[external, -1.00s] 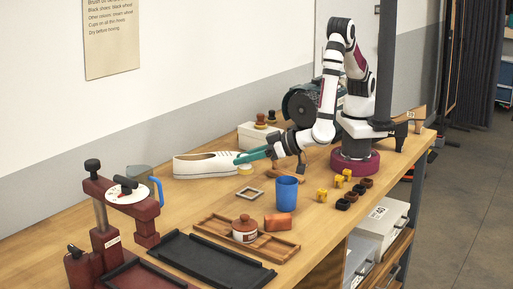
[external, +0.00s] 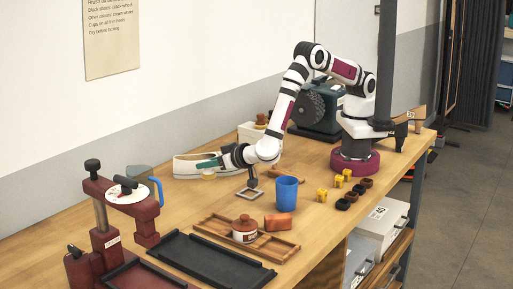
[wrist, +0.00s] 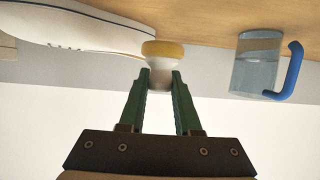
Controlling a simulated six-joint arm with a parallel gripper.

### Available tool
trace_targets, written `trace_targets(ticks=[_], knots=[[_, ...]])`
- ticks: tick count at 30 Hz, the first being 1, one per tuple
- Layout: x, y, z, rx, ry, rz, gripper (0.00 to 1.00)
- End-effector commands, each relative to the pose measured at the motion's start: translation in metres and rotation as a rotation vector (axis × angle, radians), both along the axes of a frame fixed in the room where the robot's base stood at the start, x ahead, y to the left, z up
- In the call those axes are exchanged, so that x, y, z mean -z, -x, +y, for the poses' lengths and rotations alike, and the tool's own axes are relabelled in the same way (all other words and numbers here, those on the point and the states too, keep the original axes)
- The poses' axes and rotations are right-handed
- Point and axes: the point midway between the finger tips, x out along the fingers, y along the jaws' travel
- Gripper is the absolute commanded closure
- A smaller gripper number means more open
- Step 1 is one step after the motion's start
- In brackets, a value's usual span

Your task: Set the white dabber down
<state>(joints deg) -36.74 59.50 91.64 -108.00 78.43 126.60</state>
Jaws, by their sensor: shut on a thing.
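The white dabber (wrist: 161,75) has a pale knob handle and a yellow pad. My gripper (wrist: 161,82) is shut on the handle, with a green finger on each side. In the external view my gripper (external: 204,165) is low in front of the white shoe (external: 182,168), and the dabber's yellow pad (external: 209,177) shows just below the fingers. In the wrist view the shoe (wrist: 80,28) is at the upper left, close beside the dabber. I cannot tell whether the pad touches the shoe or the bench.
A grey square frame (external: 249,194) and a blue cup (external: 287,194) stand right of my gripper. A clear jug with a blue handle (external: 156,188) stands to the left. A wooden tray (external: 212,226) holds a lidded pot (external: 245,230). Some bare bench (external: 195,200) lies between.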

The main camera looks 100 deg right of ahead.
Motion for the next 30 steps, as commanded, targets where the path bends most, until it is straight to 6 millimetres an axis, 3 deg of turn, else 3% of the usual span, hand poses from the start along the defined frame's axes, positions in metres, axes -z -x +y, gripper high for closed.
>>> trace_targets(ticks=[3, 10, 21, 22, 26, 30], knots=[[0.011, -0.005, 0.018, -0.001, -0.001, -0.001, 1.00], [0.050, -0.006, 0.021, 0.000, 0.002, 0.002, 1.00], [0.056, -0.006, 0.021, 0.000, 0.000, 0.000, 1.00], [0.056, -0.006, 0.021, 0.000, 0.000, 0.000, 0.65], [0.056, -0.006, 0.021, 0.000, 0.000, 0.000, 0.41], [0.056, -0.006, 0.021, 0.000, 0.000, 0.000, 0.38]])
